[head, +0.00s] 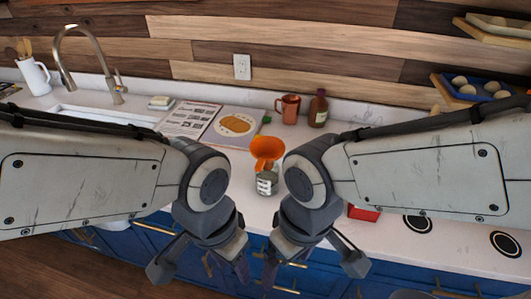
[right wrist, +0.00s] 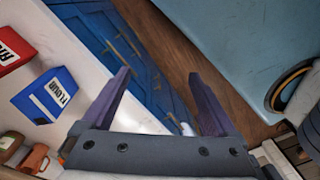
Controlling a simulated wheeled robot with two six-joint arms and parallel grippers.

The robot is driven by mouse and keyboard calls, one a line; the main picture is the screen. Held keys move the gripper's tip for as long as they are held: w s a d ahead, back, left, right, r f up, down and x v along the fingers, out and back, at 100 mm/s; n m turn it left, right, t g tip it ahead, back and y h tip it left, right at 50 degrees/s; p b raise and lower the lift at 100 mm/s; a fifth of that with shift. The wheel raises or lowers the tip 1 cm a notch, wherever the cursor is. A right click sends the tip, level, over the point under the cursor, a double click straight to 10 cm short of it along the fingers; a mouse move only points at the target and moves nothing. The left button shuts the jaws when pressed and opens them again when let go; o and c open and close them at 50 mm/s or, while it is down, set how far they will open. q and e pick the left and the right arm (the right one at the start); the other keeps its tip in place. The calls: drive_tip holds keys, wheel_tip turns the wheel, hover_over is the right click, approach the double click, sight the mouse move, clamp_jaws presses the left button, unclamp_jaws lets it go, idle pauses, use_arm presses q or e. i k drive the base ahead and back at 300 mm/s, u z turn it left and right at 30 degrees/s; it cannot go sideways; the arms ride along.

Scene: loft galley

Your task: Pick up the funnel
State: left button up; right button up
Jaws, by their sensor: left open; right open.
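An orange funnel (head: 266,149) is on the white counter, seen in the gap between my arms in the head view. A small grey labelled tin (head: 266,184) stands just in front of and below it. I cannot tell whether the funnel's spout rests in the tin. My left gripper (head: 200,270) is open and empty, low in front of the counter, to the left of the funnel. My right gripper (head: 312,266) is open and empty, low and to the right. The right wrist view shows its spread fingers (right wrist: 160,85) with only cabinet fronts and floor between them.
An orange mug (head: 288,108) and a brown bottle (head: 318,109) stand behind the funnel. An open magazine (head: 190,118) lies left. A red box (head: 364,213) is partly hidden by my right arm. A blue flour box (right wrist: 45,97) shows in the wrist view. Blue cabinets front the counter.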

sight(264, 148)
drive_tip(key=u, duration=1.7)
drive_tip(key=i, duration=1.3)
drive_tip(key=z, duration=2.85)
